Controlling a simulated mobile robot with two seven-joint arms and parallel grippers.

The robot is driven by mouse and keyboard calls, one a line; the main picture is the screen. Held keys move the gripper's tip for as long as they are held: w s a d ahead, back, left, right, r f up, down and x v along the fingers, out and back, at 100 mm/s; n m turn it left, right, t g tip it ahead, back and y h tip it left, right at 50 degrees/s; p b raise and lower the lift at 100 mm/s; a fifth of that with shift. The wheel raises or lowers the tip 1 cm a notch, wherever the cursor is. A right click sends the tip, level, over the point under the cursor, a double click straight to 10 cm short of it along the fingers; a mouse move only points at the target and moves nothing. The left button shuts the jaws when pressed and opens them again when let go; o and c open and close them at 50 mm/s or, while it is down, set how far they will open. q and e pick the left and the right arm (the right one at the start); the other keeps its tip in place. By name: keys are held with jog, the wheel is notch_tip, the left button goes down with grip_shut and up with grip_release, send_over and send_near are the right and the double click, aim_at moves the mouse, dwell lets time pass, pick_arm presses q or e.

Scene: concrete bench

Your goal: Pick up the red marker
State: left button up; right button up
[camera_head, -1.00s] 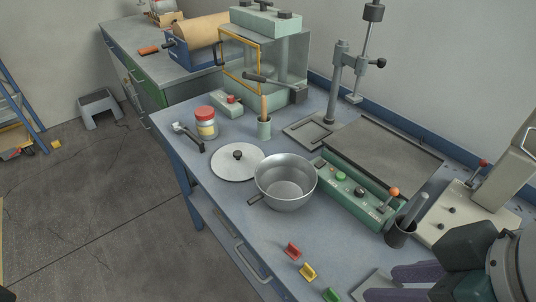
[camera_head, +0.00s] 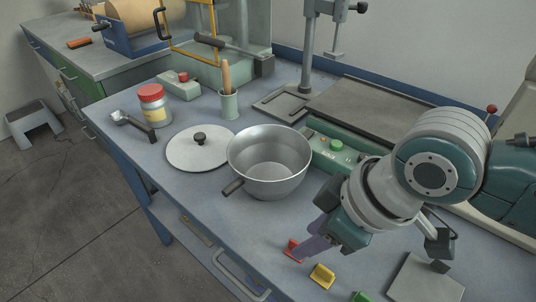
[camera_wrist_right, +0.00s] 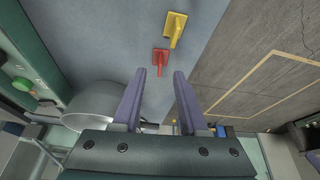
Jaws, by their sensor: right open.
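The red marker (camera_head: 291,249) is a small red piece on the blue bench near its front edge. It also shows in the right wrist view (camera_wrist_right: 160,56), in line with the gap between my fingertips. My right gripper (camera_head: 312,240) reaches in from the right with its purple fingers apart, just above and beside the red marker. The right wrist view shows nothing held between the fingers (camera_wrist_right: 159,76). Part of the marker lies close behind a finger in the head view, and I cannot tell whether they touch. My left gripper is not in view.
A yellow marker (camera_head: 322,275) stands just right of the red one, and a green marker (camera_head: 361,297) is at the bottom edge. A metal pot (camera_head: 268,178) stands behind, with a lid (camera_head: 198,150) and a red-capped jar (camera_head: 153,106) to its left.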

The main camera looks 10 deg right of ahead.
jog(key=b+x, duration=0.1)
jog(key=x, duration=0.2)
jog(key=shift+w+a+f, duration=0.1)
jog(key=shift+a+f, duration=0.05)
jog(key=shift+f, duration=0.1)
jog(key=shift+c, duration=0.2)
grip_shut()
